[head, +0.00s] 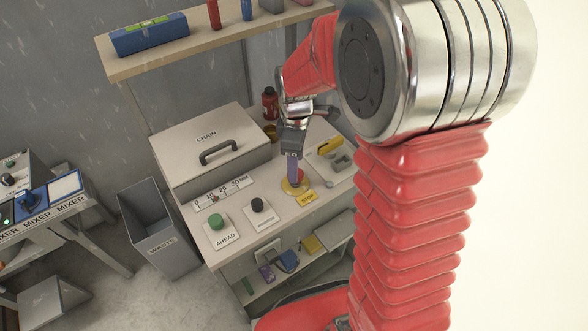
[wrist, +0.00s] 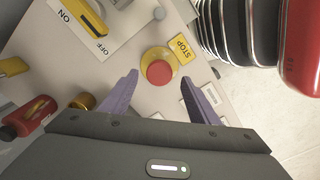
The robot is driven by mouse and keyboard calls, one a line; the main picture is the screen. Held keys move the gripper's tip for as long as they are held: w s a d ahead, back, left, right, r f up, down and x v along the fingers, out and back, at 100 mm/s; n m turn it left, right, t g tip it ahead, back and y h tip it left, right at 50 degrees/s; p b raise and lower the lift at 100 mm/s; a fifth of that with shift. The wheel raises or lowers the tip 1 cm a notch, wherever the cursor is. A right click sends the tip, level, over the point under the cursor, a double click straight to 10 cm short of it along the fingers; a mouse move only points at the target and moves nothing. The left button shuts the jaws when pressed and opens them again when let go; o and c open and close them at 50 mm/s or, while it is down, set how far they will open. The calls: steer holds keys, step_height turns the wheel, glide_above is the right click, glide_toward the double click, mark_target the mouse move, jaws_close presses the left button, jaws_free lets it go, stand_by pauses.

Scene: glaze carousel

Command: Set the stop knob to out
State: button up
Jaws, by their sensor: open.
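The stop knob (wrist: 159,72) is a red round button on a yellow base, beside a yellow STOP label (wrist: 181,48). In the head view the stop knob (head: 298,177) shows near the bench's right part, partly behind my gripper. My gripper (head: 294,176) points down over it. In the wrist view, the two purple fingers of my gripper (wrist: 158,82) are apart, one on each side of the red knob, with nothing between them held. I cannot tell the exact height of the fingertips over the knob.
A yellow ON/OFF switch (wrist: 92,17) is near the knob. A green AHEAD button (head: 217,222) and a black button (head: 257,205) stand to the left. The CHAIN box (head: 190,145), a red bottle (head: 269,104) and a shelf (head: 190,50) are behind.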

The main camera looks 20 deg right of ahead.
steer(key=shift+f, duration=1.6)
steer(key=shift+c, duration=0.5)
jaws_close()
